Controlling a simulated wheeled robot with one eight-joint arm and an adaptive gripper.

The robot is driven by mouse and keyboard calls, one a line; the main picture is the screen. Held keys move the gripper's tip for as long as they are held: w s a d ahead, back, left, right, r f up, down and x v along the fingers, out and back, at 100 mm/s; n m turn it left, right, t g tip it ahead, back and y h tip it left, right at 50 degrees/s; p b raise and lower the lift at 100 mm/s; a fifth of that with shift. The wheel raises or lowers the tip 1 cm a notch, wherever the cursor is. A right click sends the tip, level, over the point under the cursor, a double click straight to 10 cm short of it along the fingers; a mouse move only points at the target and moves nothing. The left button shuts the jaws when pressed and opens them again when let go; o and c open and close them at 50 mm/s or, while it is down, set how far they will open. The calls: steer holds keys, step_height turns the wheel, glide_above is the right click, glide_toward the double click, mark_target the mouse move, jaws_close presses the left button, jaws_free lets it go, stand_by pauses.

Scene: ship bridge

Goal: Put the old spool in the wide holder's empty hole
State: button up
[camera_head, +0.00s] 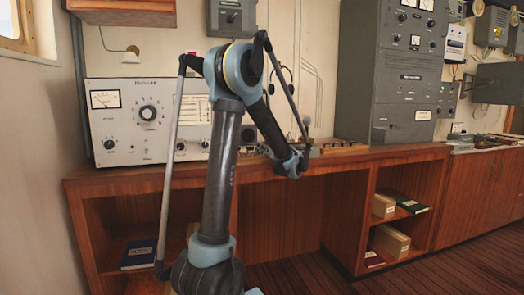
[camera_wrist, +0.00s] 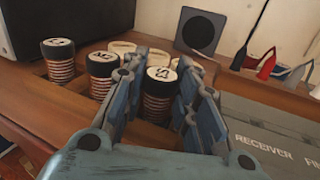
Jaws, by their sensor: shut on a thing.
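In the wrist view, my gripper (camera_wrist: 162,88) is shut on a spool (camera_wrist: 157,97) with a black top, a white marked label and copper-coloured winding. The fingers stand on its left and right sides. The held spool is upright; its lower end is partly hidden, so I cannot tell whether it sits in a hole. Two similar spools stand to its left, one near (camera_wrist: 102,75) and one farther left (camera_wrist: 59,62). Pale round tops (camera_wrist: 122,47) show behind them. A wooden holder surface (camera_wrist: 84,104) lies around these spools. I cannot make out an empty hole.
A dark box (camera_wrist: 60,22) stands at the back left and a black square panel (camera_wrist: 200,30) behind. A grey panel marked "RECEIVER" (camera_wrist: 265,130) lies at the right. In the head view, my arm reaches over the wooden bench (camera_head: 120,176), beside a grey cabinet (camera_head: 390,80).

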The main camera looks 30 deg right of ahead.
stand_by(0.7)
steer(key=o, duration=1.1)
steer(key=shift+f, duration=0.1)
steer(key=shift+o, duration=0.2)
